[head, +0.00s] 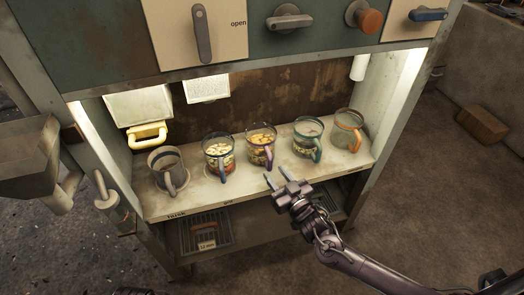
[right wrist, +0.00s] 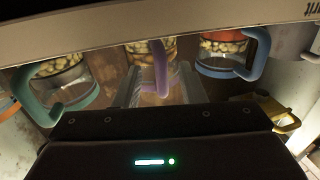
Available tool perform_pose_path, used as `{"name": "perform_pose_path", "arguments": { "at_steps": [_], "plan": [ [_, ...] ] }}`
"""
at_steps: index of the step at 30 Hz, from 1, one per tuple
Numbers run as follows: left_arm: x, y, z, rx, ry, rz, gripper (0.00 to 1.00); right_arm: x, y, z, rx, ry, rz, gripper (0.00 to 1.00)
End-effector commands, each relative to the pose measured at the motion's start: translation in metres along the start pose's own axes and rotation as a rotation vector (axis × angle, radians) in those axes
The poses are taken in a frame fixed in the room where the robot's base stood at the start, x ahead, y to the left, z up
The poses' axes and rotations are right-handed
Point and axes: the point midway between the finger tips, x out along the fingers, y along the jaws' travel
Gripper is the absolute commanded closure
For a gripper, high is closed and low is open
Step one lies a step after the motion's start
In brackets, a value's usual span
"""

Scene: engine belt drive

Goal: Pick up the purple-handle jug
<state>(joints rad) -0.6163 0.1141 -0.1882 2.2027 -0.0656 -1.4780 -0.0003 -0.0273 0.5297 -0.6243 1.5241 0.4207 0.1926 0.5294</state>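The purple-handle jug (head: 259,139) stands upright in the middle of the shelf row, a clear jug with pale and orange pieces inside. Its purple handle faces the front. My right gripper (head: 276,177) is open and empty just in front of the shelf's front edge, below and slightly right of that handle. In the right wrist view, the purple handle (right wrist: 160,68) appears between the two open fingers, with no visible grip on it. The jug's upper part is cut off there by a bar across the top. My left gripper is not in view.
A blue-handle jug (head: 217,149) stands close on the left and a teal-handle jug (head: 308,143) on the right. A grey jug (head: 165,163) and an orange-handle jug (head: 347,134) stand at the ends. The cabinet panel (head: 280,42) overhangs the shelf (head: 205,195).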

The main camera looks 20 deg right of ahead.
Motion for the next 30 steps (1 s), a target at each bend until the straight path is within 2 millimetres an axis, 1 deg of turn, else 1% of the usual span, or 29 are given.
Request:
{"name": "perform_pose_path", "arguments": {
  "at_steps": [1, 3, 7, 10, 16, 17, 24, 25, 30],
  "plan": [
    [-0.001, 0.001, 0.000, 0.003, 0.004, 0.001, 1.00, 0.009, 0.000, 0.002, 0.000, 0.003, 0.001, 0.63],
    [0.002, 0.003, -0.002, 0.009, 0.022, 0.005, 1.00, 0.021, -0.001, 0.004, 0.000, 0.003, 0.000, 0.63],
    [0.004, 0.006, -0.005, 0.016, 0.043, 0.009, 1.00, 0.036, -0.001, 0.003, 0.000, 0.002, 0.000, 0.63],
    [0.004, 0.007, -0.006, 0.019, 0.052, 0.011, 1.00, 0.041, -0.001, 0.003, 0.000, 0.001, 0.000, 0.63],
    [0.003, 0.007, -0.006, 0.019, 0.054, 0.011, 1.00, 0.041, -0.001, 0.003, 0.001, 0.000, 0.000, 0.63],
    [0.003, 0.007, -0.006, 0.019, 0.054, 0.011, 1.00, 0.041, -0.001, 0.003, 0.001, 0.000, 0.000, 0.66],
    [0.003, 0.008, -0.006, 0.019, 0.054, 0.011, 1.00, 0.041, -0.001, 0.003, 0.000, 0.000, 0.000, 0.97],
    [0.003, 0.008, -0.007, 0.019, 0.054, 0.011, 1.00, 0.041, -0.001, 0.003, 0.001, 0.000, 0.000, 1.00],
    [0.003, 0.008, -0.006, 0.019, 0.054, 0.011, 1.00, 0.041, -0.001, 0.003, 0.001, -0.001, 0.000, 1.00]
  ]
}}
